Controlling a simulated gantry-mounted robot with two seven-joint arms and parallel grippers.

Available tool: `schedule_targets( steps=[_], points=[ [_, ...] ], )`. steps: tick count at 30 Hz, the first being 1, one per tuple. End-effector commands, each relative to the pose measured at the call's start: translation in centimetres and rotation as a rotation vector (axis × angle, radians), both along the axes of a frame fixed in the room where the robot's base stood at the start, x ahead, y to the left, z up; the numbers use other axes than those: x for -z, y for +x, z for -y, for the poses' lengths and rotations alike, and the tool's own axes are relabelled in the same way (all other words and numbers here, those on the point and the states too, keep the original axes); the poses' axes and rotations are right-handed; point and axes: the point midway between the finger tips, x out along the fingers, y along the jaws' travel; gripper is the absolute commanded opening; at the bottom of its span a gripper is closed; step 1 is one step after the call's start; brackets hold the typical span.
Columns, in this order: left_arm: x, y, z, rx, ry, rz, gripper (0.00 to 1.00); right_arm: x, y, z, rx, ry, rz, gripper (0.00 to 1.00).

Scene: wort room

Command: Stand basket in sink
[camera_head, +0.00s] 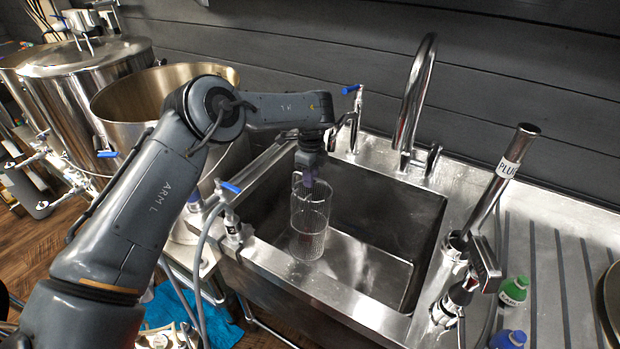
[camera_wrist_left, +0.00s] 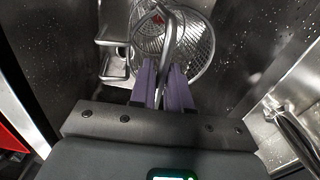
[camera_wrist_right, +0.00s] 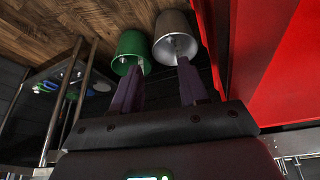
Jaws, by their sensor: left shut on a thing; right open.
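A wire mesh basket (camera_head: 309,218) hangs upright over the left part of the steel sink (camera_head: 385,235). Its lower end is inside the basin; I cannot tell whether it touches the bottom. My left gripper (camera_head: 308,180) is above it, shut on the basket's handle. In the left wrist view the purple fingers (camera_wrist_left: 163,85) close around the bent metal handle, with the round mesh basket (camera_wrist_left: 190,45) beyond. My right gripper (camera_wrist_right: 155,90) shows only in its own wrist view, open, with nothing between its fingers.
A tall tap (camera_head: 415,95) stands behind the sink. A hose tap (camera_head: 230,215) is at the sink's left edge. A green cup (camera_wrist_right: 131,50) and a metal cup (camera_wrist_right: 174,38) show near my right gripper.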

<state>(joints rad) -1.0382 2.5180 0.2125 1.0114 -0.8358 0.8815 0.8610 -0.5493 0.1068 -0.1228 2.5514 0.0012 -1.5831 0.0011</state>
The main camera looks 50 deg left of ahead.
Motion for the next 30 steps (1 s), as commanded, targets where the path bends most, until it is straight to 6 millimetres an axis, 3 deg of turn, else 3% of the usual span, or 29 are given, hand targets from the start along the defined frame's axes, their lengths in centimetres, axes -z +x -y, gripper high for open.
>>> schedule_targets(
  steps=[1, 23, 24, 26, 30],
  points=[
    [0.4, 0.1, 0.0, 0.0, 0.001, 0.002, 0.0, 0.9, 0.0, 0.1, 0.0, -0.003, -0.008, 0.44],
    [1.5, 0.1, -0.1, 0.0, 0.0, 0.001, 0.0, 1.2, 0.8, -0.1, -0.004, 0.0, 0.013, 0.44],
    [1.7, 0.1, -0.1, 0.0, 0.0, 0.001, 0.0, 1.4, 0.8, 0.0, -0.002, -0.003, 0.015, 0.44],
    [1.9, 0.1, -0.1, 0.0, 0.0, 0.001, 0.0, 3.9, -0.3, 0.6, -0.004, -0.022, -0.041, 0.44],
    [2.4, 0.1, -0.2, 0.0, 0.0, 0.001, 0.0, 6.1, -1.3, 1.4, -0.001, -0.045, -0.09, 0.44]
  ],
)
